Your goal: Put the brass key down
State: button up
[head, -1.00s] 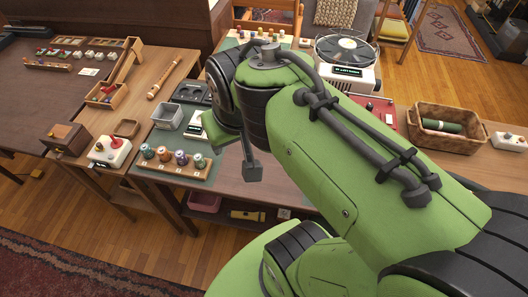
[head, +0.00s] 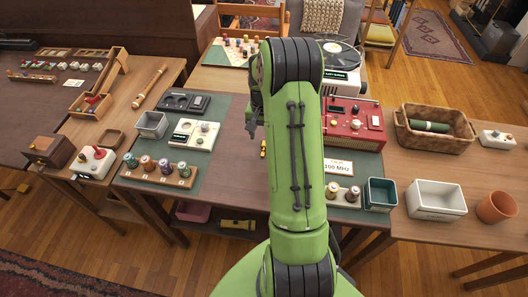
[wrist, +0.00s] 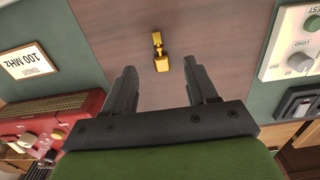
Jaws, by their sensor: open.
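The brass key (head: 263,148) lies on the bare brown middle of the table, just right of my gripper in the head view. In the wrist view the golden key (wrist: 160,50) lies flat on the wood, ahead of my fingers and roughly centred between them. My gripper (wrist: 160,68) is open, with its two dark fingers apart and nothing held. In the head view my gripper (head: 252,126) is partly hidden by my green arm.
A red radio (head: 355,124) and a "100 MHz" card (head: 338,168) stand right of my arm. A teal bin (head: 380,194) and white bin (head: 436,200) are at the right.

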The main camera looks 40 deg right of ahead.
aim_at(264, 149)
notch_tip(264, 149, down, 7)
jog(key=shift+d+r+b, duration=0.1)
jog(key=shift+b, duration=0.8)
jog(key=shift+r, duration=0.1)
grip_shut()
notch_tip(264, 149, up, 10)
jog(key=p, duration=0.2)
jog(key=shift+p, duration=0.35)
